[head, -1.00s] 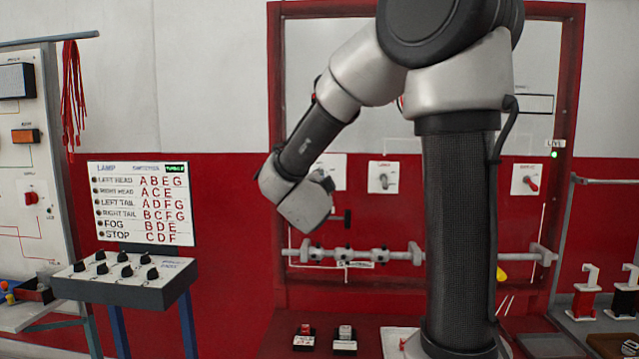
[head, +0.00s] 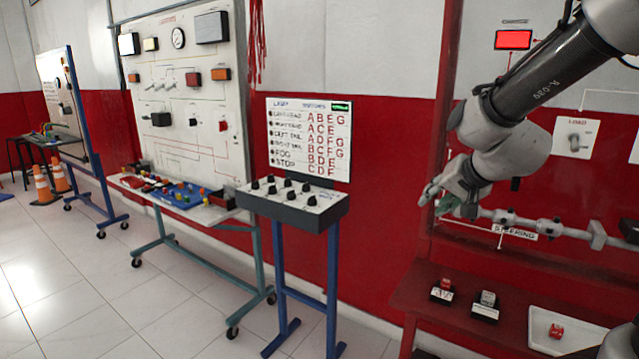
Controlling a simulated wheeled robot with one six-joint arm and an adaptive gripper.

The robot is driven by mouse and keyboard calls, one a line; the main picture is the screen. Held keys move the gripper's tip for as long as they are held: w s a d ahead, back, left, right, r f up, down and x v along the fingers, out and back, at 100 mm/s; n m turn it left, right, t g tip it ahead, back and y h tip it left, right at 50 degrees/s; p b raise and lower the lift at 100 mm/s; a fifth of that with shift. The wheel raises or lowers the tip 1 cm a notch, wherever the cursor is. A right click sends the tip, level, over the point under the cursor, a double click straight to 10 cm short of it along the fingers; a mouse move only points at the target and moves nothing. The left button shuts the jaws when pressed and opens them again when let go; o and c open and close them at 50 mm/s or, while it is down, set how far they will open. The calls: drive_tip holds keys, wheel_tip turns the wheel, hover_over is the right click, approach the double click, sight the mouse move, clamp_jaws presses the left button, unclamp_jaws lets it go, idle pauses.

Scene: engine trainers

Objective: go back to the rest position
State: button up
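My gripper (head: 436,199) is at the end of my arm, right of centre in the head view. It points left and a little down, in front of the red panel wall and near the left end of the horizontal steering rod (head: 550,230). I see nothing held in it. Its fingers are small and seen at an angle, so their opening is unclear. The rest position itself is not marked in view.
A switch box (head: 292,203) on blue legs stands left of my gripper, below a lamp chart (head: 309,138). A red bench (head: 408,297) with small blocks and a white tray (head: 540,325) is below. Trainer boards and orange cones (head: 43,186) stand left. The tiled floor (head: 130,300) is open.

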drive_tip(key=s+d+r+n+g+h, duration=0.1)
drive_tip(key=s+d, duration=0.3)
drive_tip(key=s, duration=0.8)
drive_tip(key=s+d+r+n+g+h, duration=0.1)
drive_tip(key=s+d+r+n+g, duration=0.1)
drive_tip(key=s, duration=1)
drive_tip(key=d+n+g, duration=0.1)
drive_tip(key=d+n, duration=0.1)
drive_tip(key=d, duration=0.1)
drive_tip(key=shift+s+g, duration=0.4)
drive_tip(key=shift+d, duration=0.1)
